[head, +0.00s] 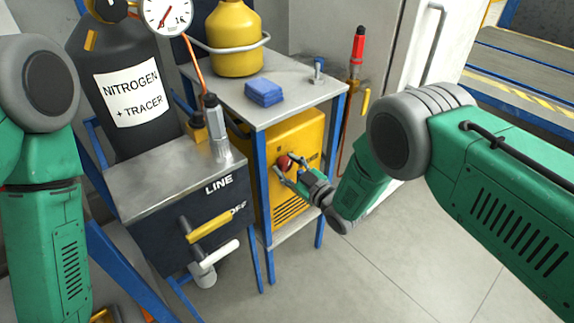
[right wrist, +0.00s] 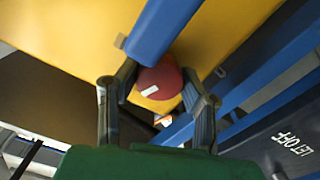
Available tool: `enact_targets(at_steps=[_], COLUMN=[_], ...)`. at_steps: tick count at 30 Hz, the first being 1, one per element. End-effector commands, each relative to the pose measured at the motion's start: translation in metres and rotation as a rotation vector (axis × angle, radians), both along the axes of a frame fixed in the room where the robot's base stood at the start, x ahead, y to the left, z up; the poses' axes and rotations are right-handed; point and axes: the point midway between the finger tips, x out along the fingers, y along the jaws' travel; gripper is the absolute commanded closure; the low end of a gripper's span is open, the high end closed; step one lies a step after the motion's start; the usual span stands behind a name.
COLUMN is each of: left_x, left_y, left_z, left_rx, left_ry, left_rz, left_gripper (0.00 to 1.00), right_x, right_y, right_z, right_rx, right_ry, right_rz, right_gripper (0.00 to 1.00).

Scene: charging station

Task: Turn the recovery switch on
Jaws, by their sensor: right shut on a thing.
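The recovery switch appears to be a round red knob (head: 285,162) on the front of the yellow machine (head: 300,137) under the blue-legged table. In the right wrist view the knob (right wrist: 160,80) shows a short white mark on its face. My right gripper (head: 281,172) reaches the knob from the front right. Its two fingers (right wrist: 157,98) stand on either side of the knob and are shut on it. Part of the knob is hidden by the fingers in the head view. My left arm shows at the left edge, but its gripper is out of view.
The table's blue legs (head: 262,190) stand close to the knob. A dark box (head: 180,215) marked LINE, with yellow and white handles, stands at the left. A nitrogen cylinder (head: 120,60) stands behind it. A blue block (head: 264,93) lies on the tabletop. The floor at the right is clear.

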Motion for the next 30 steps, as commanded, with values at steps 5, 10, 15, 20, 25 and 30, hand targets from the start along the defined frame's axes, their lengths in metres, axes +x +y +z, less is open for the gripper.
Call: enact_targets(at_steps=[5,10,15,20,25,30], left_x=[0.0,0.0001,0.0001,0.0,0.0,0.0], left_y=[0.0,0.0,0.0,0.0,0.0,0.0], left_z=[0.0004,0.0004,0.0004,0.0005,0.0005,0.0005], left_rx=[0.0,0.0,0.0,0.0,0.0,0.0], left_ry=[0.0,0.0,0.0,0.0,0.0,0.0], left_rz=[0.0,0.0,0.0,0.0,0.0,0.0], left_gripper=[0.0,0.0,0.0,0.0,0.0,0.0], right_x=[0.0015,0.0017,0.002,0.0023,0.0026,0.0028], right_y=[0.0019,0.0023,0.002,0.0018,0.0017,0.0015], right_z=[0.0039,0.0044,0.0048,0.0052,0.0057,0.006], right_rx=[0.09,0.145,0.173,0.179,0.18,0.179], right_ry=[0.054,0.093,0.113,0.117,0.116,0.116], right_rz=[0.003,0.005,0.005,0.004,0.003,0.003], right_gripper=[0.93,0.93,0.93,0.93,0.93,0.44])
